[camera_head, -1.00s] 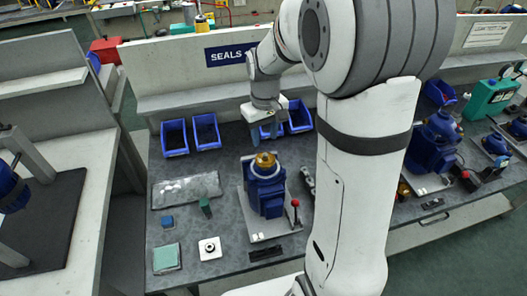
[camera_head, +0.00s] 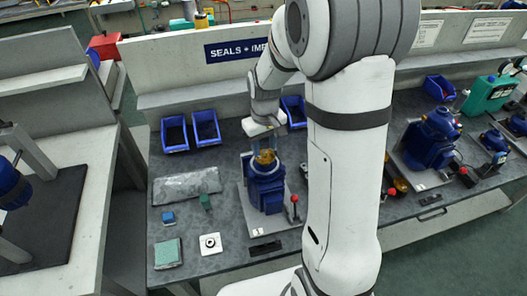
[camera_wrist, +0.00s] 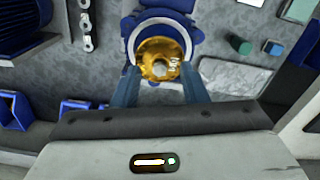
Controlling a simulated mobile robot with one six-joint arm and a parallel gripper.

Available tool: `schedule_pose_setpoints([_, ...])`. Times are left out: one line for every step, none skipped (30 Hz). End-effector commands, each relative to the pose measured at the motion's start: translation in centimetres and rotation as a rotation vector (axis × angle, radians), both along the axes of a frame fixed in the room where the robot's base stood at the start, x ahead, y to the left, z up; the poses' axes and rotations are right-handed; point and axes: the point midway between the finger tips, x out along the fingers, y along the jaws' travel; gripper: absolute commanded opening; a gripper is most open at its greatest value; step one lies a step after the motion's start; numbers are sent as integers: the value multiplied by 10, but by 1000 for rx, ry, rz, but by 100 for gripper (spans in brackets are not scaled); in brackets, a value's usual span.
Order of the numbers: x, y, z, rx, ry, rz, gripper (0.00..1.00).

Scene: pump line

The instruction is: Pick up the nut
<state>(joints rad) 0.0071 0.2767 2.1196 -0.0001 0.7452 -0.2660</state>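The nut (camera_wrist: 159,70) shows as a small greyish piece at the centre of the gold impeller (camera_wrist: 152,47), on top of the blue pump (camera_wrist: 133,27). In the head view the impeller (camera_head: 266,158) sits on the upright blue pump (camera_head: 265,192), and the nut is too small to make out. My gripper (camera_head: 264,149) is just above the pump top, pointing down. In the wrist view my gripper (camera_wrist: 161,74) has its two fingers wide apart, one at each side of the impeller's near part, with nothing held. Contact with the impeller cannot be told.
Blue bins (camera_head: 206,129) stand behind the pump. A clear bag (camera_head: 187,186), a green block (camera_head: 206,202), a green pad (camera_head: 168,253) and a white square with a dark ring (camera_head: 210,243) lie left. A red-knobbed lever (camera_head: 294,199) stands close to the pump's right.

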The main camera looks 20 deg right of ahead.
Motion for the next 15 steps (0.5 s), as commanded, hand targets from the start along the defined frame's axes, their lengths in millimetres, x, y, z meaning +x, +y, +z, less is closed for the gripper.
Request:
schedule_pose_setpoints([0,0,-2,0,0,0,40])
schedule_pose_setpoints([0,0,-2,0,0,0,40])
schedule_pose_setpoints([0,0,-2,0,0,0,40])
schedule_pose_setpoints([0,0,-2,0,0,0,40])
schedule_pose_setpoints([0,0,-2,0,0,-1,40])
schedule_pose_setpoints([0,0,-2,0,0,-1,40])
schedule_pose_setpoints([0,0,-2,0,0,-1,40])
schedule_pose_setpoints([0,0,-2,0,0,-1,40])
schedule_pose_setpoints([0,0,-2,0,0,-1,40])
schedule_pose_setpoints([0,0,-2,0,0,-1,40])
schedule_pose_setpoints([0,0,-2,0,0,-1,40])
schedule_pose_setpoints([0,0,-2,0,0,-1,38])
schedule_pose_setpoints([0,0,-2,0,0,-1,36])
schedule_pose_setpoints([0,-1,-2,0,0,-1,33])
schedule_pose_setpoints([0,-1,-2,0,0,-1,30])
